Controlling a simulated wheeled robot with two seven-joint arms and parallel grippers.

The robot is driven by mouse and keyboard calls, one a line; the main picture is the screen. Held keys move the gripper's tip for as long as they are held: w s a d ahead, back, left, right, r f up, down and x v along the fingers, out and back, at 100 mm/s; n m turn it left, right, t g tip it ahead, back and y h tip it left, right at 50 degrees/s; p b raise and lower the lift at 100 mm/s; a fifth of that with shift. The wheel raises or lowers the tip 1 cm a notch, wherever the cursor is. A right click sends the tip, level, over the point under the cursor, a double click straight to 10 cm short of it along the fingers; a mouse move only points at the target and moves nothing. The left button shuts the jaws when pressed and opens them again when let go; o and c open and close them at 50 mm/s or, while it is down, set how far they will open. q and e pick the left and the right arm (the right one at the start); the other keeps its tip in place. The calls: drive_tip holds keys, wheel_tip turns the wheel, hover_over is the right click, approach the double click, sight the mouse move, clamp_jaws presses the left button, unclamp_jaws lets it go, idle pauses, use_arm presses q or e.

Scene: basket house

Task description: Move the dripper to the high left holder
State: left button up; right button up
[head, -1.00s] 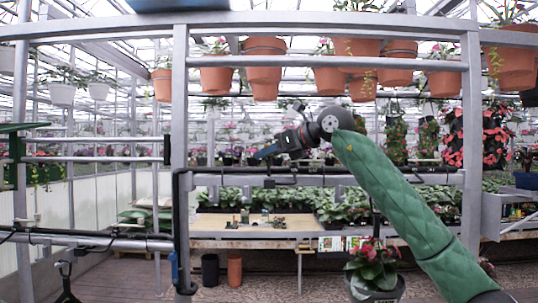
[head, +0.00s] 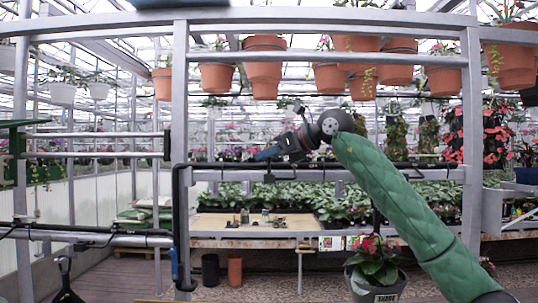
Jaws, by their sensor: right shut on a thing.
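My right arm comes in from the lower right in a green quilted sleeve. Its dark gripper (head: 268,153) points left, just in front of and above the black hose line (head: 350,165) along the middle rail of the grey metal frame. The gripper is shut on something. The held thing is too small and dark to make out, so I cannot tell whether it is the dripper. A small dark clip-like piece (head: 268,178) hangs below the hose line under the gripper. I cannot pick out the high left holder for sure. My left gripper is not in view.
Frame posts (head: 180,100) stand left and right of the gripper. Terracotta pots (head: 265,68) hang from the top bars. A potted red-flowered plant (head: 376,265) hangs below my right arm. A wooden bench (head: 245,227) with plants stands behind. The frame's middle opening is mostly clear.

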sight(269, 169)
drive_tip(key=shift+f, duration=0.45)
drive_tip(key=shift+f+b, duration=0.1)
drive_tip(key=shift+b, duration=0.2)
drive_tip(key=shift+f+b, duration=1)
drive_tip(key=shift+f, duration=0.35)
drive_tip(key=o, duration=0.8)
drive_tip(key=shift+d, duration=0.1)
